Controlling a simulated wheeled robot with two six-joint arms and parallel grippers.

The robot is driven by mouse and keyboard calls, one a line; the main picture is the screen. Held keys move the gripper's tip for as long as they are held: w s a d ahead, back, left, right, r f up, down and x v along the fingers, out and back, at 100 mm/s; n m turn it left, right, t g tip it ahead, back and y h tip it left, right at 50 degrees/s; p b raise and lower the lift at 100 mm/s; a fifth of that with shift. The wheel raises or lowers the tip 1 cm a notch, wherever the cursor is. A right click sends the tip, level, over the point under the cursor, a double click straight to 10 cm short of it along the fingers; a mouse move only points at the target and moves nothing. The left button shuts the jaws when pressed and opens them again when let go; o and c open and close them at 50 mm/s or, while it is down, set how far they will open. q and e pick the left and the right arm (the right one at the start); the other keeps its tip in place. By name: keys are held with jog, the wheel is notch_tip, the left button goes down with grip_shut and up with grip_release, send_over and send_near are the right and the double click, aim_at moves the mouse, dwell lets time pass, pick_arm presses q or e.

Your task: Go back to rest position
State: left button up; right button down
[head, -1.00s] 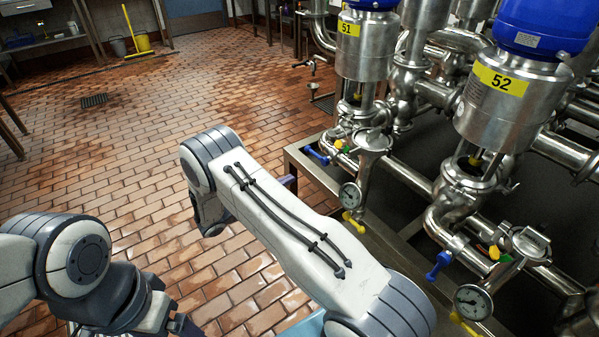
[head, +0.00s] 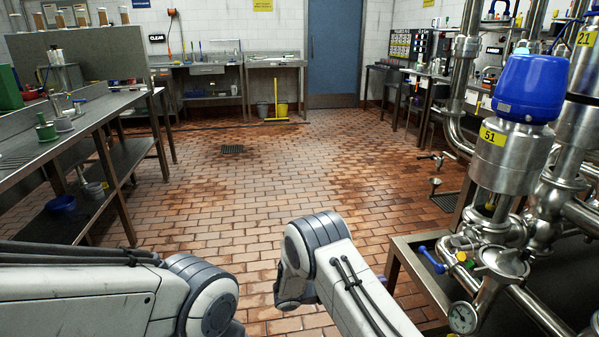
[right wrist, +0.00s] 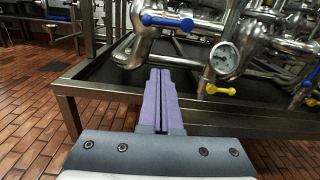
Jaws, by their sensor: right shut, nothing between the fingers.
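My right gripper (right wrist: 160,80) shows in the right wrist view with its purple fingers together and nothing between them. It points at the front edge of the valve frame (right wrist: 105,92), below a blue valve handle (right wrist: 168,20) and left of a yellow one (right wrist: 221,90). I cannot tell whether the fingers touch the frame.
The valve unit with tag 51 (head: 493,137) and a gauge (head: 462,318) stands at the right. A steel workbench (head: 95,110) is at the left. A yellow squeegee (head: 281,110) and a blue door (head: 334,60) are at the back. The tiled floor between is open.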

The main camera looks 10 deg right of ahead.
jog(key=s+a+r+m+y, duration=0.45)
jog(key=s+a+y, duration=0.2)
jog(key=s, duration=0.35)
jog(key=s+a+r+m+g+y, duration=0.1)
jog(key=s+a+r+m+y, duration=0.45)
jog(key=s, duration=0.45)
jog(key=s+a+r+m+y, duration=0.2)
jog(key=s+a+r+y, duration=0.2)
jog(key=s+a+y, duration=0.45)
notch_tip(320, 180, up, 23)
jog(key=s+h+p, duration=0.1)
jog(key=p, duration=2.3)
jog(key=shift+f, duration=0.2)
